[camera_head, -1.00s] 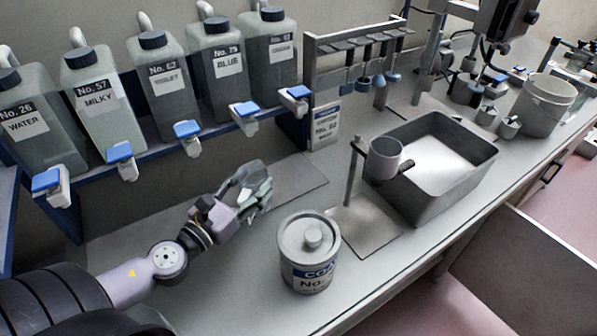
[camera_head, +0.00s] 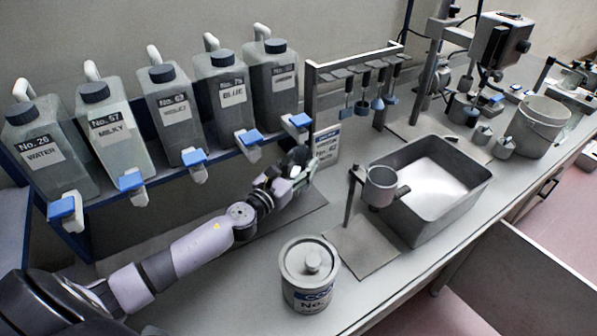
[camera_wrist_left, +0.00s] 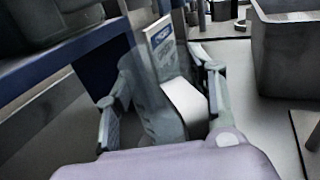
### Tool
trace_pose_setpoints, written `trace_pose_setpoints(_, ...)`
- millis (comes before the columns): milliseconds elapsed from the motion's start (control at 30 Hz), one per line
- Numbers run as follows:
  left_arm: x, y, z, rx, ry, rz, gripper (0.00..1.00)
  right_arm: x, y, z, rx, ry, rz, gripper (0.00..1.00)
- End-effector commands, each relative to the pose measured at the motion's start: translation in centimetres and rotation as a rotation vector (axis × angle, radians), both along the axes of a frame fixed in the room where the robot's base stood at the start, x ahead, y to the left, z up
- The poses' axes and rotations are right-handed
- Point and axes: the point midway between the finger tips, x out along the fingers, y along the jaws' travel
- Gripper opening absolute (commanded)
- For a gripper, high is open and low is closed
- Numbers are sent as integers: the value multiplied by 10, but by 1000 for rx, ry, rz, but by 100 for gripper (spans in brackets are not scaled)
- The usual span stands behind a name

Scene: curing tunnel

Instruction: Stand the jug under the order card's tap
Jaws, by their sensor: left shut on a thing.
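My left gripper (camera_head: 294,170) is shut on a grey, see-through jug (camera_head: 301,156), held low at the right end of the tap row. The jug is mostly hidden by the fingers in the head view. In the left wrist view the jug (camera_wrist_left: 160,105) stands between the two fingers (camera_wrist_left: 163,112). The order card (camera_head: 327,146) stands just beyond, with small print I cannot read surely. The rightmost tap (camera_head: 299,121) is above the gripper; the blue tap (camera_head: 249,138) is to its left. Other taps belong to violet (camera_head: 194,158), milky (camera_head: 132,181) and water (camera_head: 64,208).
A lidded can (camera_head: 309,272) stands at the front of the bench. A cup on a stand (camera_head: 380,186) and a grey tub (camera_head: 430,200) are to the right. A tool rack (camera_head: 355,70) rises behind the card. The bench left of the can is clear beneath my arm.

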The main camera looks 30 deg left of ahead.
Motion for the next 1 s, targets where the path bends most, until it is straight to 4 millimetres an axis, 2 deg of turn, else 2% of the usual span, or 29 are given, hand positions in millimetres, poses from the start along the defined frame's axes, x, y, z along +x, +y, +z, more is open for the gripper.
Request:
trace_pose_setpoints(200,0,-1,-34,-5,3,1,22,0,-1,-20,-2,1,0,38)
trace_pose_setpoints(667,0,0,-40,-1,1,0,22,-1,-1,-24,-1,2,-1,38)
trace_pose_setpoints(700,0,0,-38,-1,1,0,53,-1,-1,-22,-1,2,-1,38)
trace_pose_setpoints(1000,0,0,-38,-1,1,0,70,-1,2,-22,2,1,-2,38)
